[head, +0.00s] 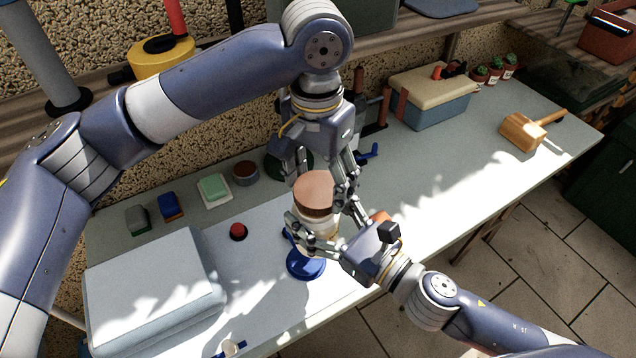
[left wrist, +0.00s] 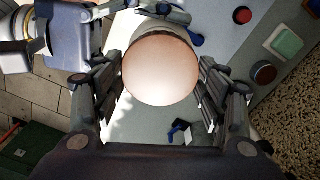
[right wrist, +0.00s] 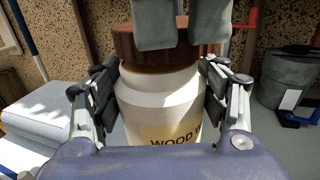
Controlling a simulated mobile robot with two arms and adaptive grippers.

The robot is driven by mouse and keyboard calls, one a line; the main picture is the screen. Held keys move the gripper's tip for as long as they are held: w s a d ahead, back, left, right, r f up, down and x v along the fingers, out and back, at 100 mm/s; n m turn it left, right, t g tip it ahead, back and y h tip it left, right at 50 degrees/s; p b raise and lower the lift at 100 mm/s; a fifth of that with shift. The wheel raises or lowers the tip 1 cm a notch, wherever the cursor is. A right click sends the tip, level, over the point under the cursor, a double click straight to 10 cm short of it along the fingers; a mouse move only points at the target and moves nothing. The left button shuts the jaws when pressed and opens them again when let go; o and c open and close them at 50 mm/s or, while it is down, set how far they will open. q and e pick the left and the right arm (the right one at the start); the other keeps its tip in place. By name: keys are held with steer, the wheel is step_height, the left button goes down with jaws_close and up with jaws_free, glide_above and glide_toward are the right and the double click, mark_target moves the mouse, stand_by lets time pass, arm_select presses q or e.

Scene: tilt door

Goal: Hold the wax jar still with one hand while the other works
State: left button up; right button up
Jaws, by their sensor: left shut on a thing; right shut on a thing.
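The wax jar is a cream jar (head: 316,224) with a brown lid (head: 316,190), upright near the middle of the bench in the head view. My right gripper (head: 318,240) is shut around the jar's body; the right wrist view shows the white body (right wrist: 160,95) between its fingers and part of a label reading "WOOD W". My left gripper (head: 322,180) comes from above and is shut on the lid. In the left wrist view the round lid top (left wrist: 160,70) sits between its fingers. The jar's base is partly hidden by my right gripper.
A blue disc (head: 306,264) lies just in front of the jar. The bench (head: 450,190) right of the jar is clear.

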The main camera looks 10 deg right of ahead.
mark_target(318, 188)
arm_select(q)
steer(key=shift+r, duration=0.15)
arm_select(e)
steer(key=shift+w+d+r, duration=0.1)
arm_select(q)
steer(key=shift+r, duration=2)
steer(key=shift+a, duration=0.1)
steer(key=shift+f, duration=0.1)
arm_select(e)
steer(key=shift+w, duration=0.1)
